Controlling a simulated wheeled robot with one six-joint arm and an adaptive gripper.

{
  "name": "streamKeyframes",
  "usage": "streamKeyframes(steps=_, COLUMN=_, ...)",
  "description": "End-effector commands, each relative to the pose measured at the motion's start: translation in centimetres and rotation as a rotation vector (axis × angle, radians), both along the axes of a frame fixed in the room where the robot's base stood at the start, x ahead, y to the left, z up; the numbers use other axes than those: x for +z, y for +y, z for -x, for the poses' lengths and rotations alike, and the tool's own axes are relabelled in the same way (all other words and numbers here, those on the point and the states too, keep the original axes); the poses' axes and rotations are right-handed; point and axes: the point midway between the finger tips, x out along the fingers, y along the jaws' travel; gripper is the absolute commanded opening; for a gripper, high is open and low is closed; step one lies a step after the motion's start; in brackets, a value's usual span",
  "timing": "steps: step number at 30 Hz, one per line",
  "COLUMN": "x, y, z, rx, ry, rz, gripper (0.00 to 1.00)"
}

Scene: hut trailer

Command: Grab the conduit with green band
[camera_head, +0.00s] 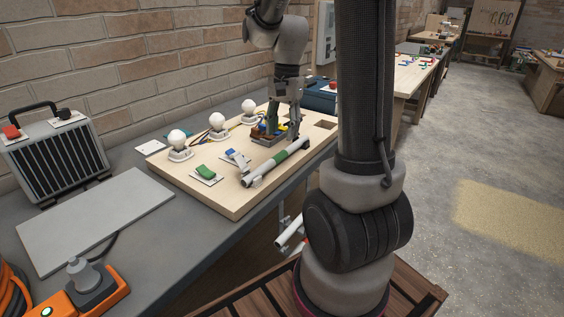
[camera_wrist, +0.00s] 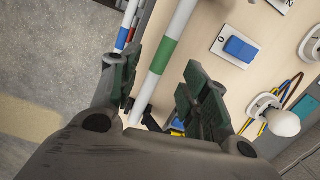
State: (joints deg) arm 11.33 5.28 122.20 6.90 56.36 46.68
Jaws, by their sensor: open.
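The conduit with the green band (camera_head: 263,170) is a white tube lying along the front edge of the wooden board (camera_head: 228,206). Its green band also shows in the wrist view (camera_wrist: 163,57). My gripper (camera_head: 283,132) is open over the board, close to the far end of the tube. In the wrist view the tube runs between the two spread fingers of my gripper (camera_wrist: 165,88), nearer the left finger. I see no clear contact, and the height gap cannot be told. A second white tube with a blue band (camera_wrist: 123,38) lies outside the left finger.
White bulbs on bases (camera_head: 218,124), a green switch (camera_head: 206,172) and a blue switch (camera_wrist: 240,48) sit on the board. A grey heater (camera_head: 55,155) and a flat grey panel (camera_head: 95,220) are at left. Open floor lies at right.

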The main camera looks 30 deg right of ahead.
Motion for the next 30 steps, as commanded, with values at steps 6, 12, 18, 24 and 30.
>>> streamKeyframes(steps=6, x=-0.2, y=0.1, z=0.0, rx=-0.13, ry=0.014, rz=0.002, gripper=0.46)
streamKeyframes(steps=12, x=-2.4, y=0.4, z=0.1, rx=-0.142, ry=0.018, rz=0.002, gripper=0.46)
streamKeyframes(steps=18, x=-5.4, y=0.8, z=-0.3, rx=-0.14, ry=0.019, rz=0.002, gripper=0.46)
streamKeyframes(steps=24, x=-7.6, y=1.0, z=-0.2, rx=-0.139, ry=0.016, rz=0.003, gripper=0.46)
streamKeyframes(steps=30, x=-7.8, y=1.0, z=-0.3, rx=-0.139, ry=0.015, rz=0.003, gripper=0.46)
